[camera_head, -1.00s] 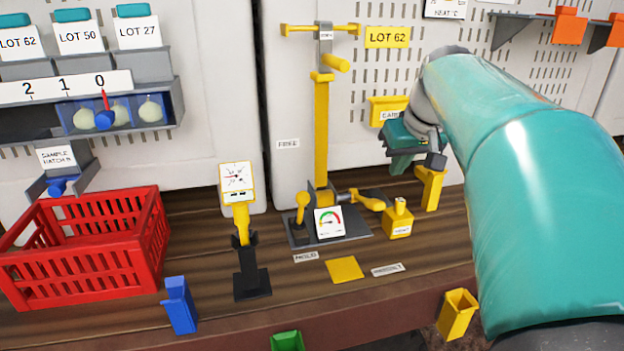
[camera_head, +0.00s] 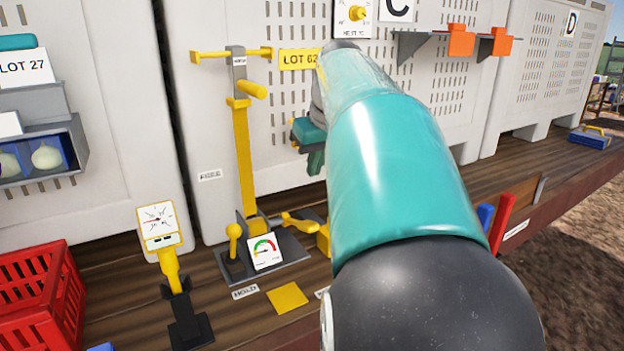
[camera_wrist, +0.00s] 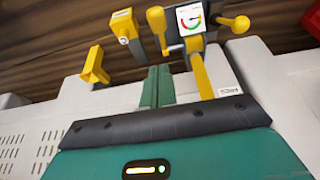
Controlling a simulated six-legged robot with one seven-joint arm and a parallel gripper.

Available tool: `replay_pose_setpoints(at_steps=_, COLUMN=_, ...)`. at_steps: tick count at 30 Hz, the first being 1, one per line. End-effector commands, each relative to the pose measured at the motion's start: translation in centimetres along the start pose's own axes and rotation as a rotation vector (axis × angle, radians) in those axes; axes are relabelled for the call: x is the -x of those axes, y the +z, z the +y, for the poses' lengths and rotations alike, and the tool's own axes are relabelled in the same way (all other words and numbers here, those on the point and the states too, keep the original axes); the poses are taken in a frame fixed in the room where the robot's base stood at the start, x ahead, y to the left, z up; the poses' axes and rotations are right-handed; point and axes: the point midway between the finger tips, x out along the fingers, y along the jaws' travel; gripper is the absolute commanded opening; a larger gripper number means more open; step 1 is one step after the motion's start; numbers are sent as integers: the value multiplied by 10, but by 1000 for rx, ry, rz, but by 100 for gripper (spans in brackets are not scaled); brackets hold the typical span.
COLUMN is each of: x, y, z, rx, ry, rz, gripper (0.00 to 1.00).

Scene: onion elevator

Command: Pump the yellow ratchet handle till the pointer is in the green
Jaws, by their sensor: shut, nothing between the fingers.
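The ratchet unit's dark base plate (camera_head: 290,252) stands on the wooden bench below a tall yellow post (camera_head: 244,155). A yellow lever handle (camera_head: 300,222) sticks out to its right; the wrist view shows its rounded end (camera_wrist: 155,18). A second yellow knobbed lever (camera_head: 234,240) stands at its left. The white gauge (camera_head: 264,252) has a coloured arc with green and red parts; the pointer is too small to read surely. My gripper (camera_head: 315,160) is partly hidden by my arm, above and right of the unit. In the wrist view its green fingers (camera_wrist: 157,88) are shut, empty, and apart from the handle.
A yellow dial stand (camera_head: 158,225) and red crate (camera_head: 40,300) are at the left. A yellow canister (camera_wrist: 124,25) and yellow bracket (camera_wrist: 95,66) stand beside the lever. The panelled wall is close behind. Red and blue posts (camera_head: 501,222) stand at the right edge.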

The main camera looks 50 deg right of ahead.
Motion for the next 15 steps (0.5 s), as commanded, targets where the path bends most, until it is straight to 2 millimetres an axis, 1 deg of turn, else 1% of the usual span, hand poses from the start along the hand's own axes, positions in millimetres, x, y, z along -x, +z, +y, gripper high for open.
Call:
replay_pose_setpoints(at_steps=13, x=-88, y=-2, z=-3, rx=0, ry=-1, rz=-3, gripper=0)
replay_pose_setpoints(at_steps=15, x=-96, y=7, z=-3, rx=0, ry=-2, rz=-1, gripper=0)
